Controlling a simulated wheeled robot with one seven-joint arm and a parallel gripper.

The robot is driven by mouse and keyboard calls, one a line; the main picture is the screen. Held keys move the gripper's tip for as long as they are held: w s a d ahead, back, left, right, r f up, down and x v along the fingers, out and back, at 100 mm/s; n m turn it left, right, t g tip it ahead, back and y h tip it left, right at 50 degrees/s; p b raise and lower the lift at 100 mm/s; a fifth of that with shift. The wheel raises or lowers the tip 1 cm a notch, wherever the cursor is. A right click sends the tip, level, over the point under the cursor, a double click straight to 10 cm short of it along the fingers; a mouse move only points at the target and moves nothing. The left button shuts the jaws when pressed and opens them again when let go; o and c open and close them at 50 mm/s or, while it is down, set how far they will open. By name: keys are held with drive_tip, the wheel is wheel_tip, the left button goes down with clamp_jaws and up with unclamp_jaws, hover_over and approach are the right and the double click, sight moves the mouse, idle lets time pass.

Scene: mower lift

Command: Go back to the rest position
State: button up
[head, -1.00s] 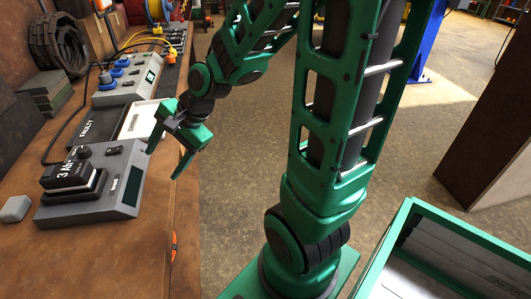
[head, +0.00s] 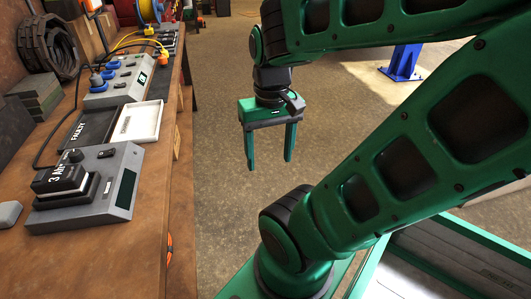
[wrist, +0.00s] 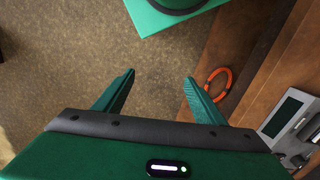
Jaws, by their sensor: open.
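My gripper (head: 269,163) hangs over the open floor to the right of the workbench in the head view. Its two green fingers point down and stand apart with nothing between them. In the wrist view my gripper (wrist: 158,90) is also open and empty, with bare floor beyond the fingers. My arm reaches in from the right of the head view and hides part of the room behind it.
The workbench (head: 150,225) runs along the left. It holds a grey tester with a 3 Ah battery (head: 62,178), a FAULTY tray (head: 82,131), a white tray (head: 140,122) and a charger box (head: 118,90). An orange ring (wrist: 226,82) hangs at the bench side. The floor (head: 225,225) is clear.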

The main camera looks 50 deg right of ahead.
drive_tip(key=shift+w+f, duration=0.25)
drive_tip(key=shift+w, duration=0.35)
